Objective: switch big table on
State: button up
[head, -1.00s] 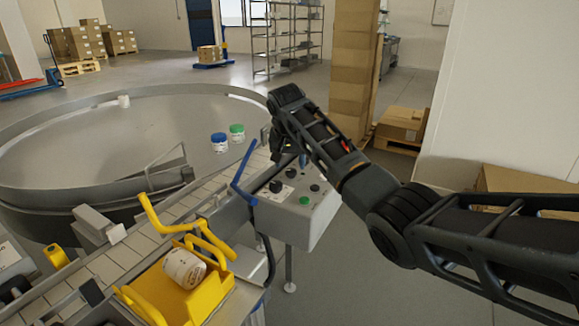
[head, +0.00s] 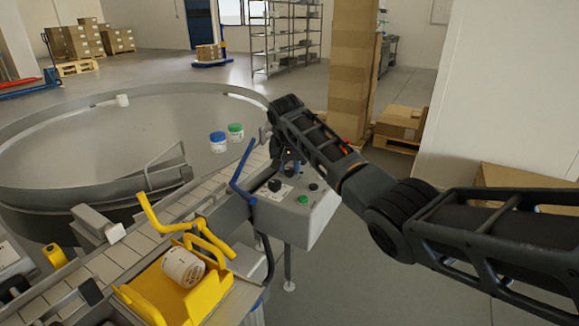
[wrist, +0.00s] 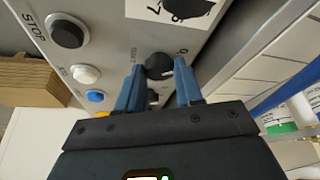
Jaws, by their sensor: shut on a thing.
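The big round table (head: 70,190) is the large grey turntable at the left in the head view. A grey control box (head: 315,222) stands at its right, by the conveyor. My gripper (head: 295,174) is over the box top in the head view, partly hidden by my arm. In the wrist view, its two blue fingers (wrist: 158,78) are shut on a small black rotary knob (wrist: 158,65), one on each side. Markings beside the knob are too small to read surely. A larger black knob on a white label (wrist: 185,8) is beyond it.
A STOP-marked black button (wrist: 67,33), a white button (wrist: 86,74) and a blue button (wrist: 96,97) sit beside the knob. A blue bent rail (head: 242,175) rises near the box.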

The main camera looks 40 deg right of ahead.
jog(key=shift+c, duration=1.4)
